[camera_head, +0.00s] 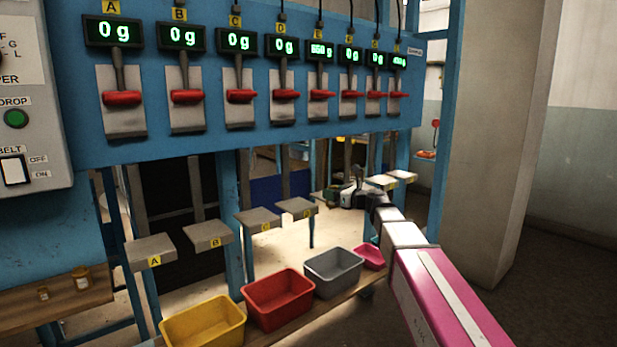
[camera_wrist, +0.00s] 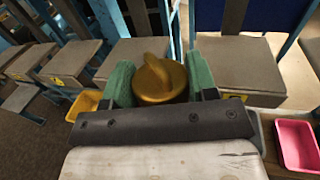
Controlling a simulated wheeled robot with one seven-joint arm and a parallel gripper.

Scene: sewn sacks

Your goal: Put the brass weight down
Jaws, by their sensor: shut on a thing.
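The brass weight (camera_wrist: 160,84), a gold-coloured piece with a raised grip on top, sits between the green finger pads of my gripper (camera_wrist: 159,90) in the wrist view. The fingers are shut on it from both sides. Grey weighing plates lie behind and beside it, one on the left (camera_wrist: 72,62) and one on the right (camera_wrist: 236,68). I cannot tell whether the weight touches a plate. In the head view my gripper (camera_head: 350,194) is far off among the right-hand plates, and the weight cannot be made out there.
Yellow (camera_head: 203,322), red (camera_head: 279,298), grey (camera_head: 333,271) and pink (camera_head: 369,256) bins stand in a row below the plates. Plates A (camera_head: 151,248) and B (camera_head: 208,234) look bare. The blue panel (camera_head: 215,133) with displays and red levers hangs above. A pillar (camera_head: 490,130) stands right.

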